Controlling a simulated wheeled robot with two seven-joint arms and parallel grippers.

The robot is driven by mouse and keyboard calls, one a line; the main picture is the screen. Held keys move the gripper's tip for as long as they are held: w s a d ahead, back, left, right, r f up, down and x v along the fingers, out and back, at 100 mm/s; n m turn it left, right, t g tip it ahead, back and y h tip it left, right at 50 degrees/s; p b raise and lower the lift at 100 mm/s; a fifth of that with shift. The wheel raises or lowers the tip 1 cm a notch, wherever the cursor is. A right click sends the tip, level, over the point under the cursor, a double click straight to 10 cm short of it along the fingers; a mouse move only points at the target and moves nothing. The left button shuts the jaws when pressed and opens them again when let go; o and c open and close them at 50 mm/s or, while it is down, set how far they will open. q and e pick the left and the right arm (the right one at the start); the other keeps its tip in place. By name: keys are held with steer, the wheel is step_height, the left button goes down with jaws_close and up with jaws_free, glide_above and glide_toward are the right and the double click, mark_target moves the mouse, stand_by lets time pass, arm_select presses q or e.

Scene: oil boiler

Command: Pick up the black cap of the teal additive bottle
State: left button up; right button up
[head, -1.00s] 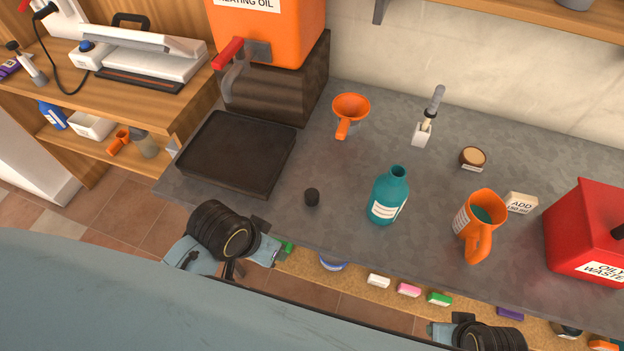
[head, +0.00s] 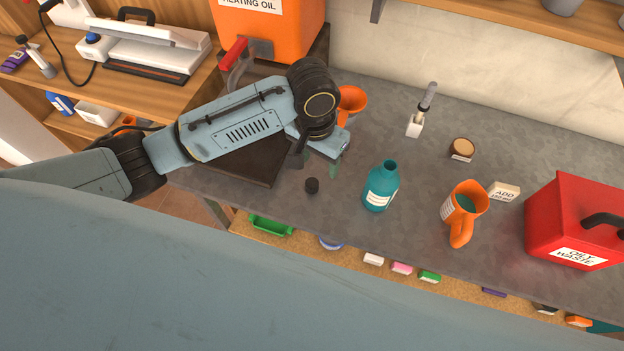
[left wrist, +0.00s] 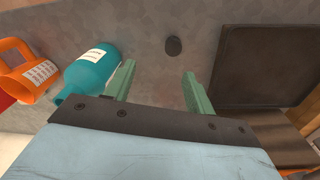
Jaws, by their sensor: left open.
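The black cap (head: 312,185) lies on the grey bench, left of the teal bottle (head: 381,187), which stands upright without a cap. In the left wrist view the cap (left wrist: 173,46) lies beyond the fingertips, roughly in line with the gap between them, and the bottle (left wrist: 92,68) is to the left. My left gripper (head: 318,165) is over the bench, above and just behind the cap in the head view. Its green fingers (left wrist: 159,78) are apart with nothing between them. My right gripper is not in view.
A black tray (head: 262,172) is partly hidden under my left arm. An orange funnel (head: 352,103) stands behind the gripper. An orange jug (head: 462,208), a card (head: 504,192) and a red waste bin (head: 575,225) are to the right. Bench between cap and bottle is clear.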

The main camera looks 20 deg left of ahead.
arm_select(q)
steer(key=w+a+r, duration=0.1)
steer(key=r, duration=0.1)
glide_above(312, 183)
steer(key=shift+y, duration=0.4)
steer(key=f, duration=0.5)
steer(key=f+b, duration=0.1)
steer(key=f, duration=0.2)
steer(key=shift+w+d+f, duration=0.1)
steer(key=shift+w+f, duration=0.15)
steer(key=shift+w, duration=0.05)
steer(key=shift+s+f, duration=0.15)
steer(key=shift+f, duration=1.2)
steer(key=shift+s+f, duration=0.1)
steer(key=shift+f, duration=1.2)
steer(key=c, duration=1)
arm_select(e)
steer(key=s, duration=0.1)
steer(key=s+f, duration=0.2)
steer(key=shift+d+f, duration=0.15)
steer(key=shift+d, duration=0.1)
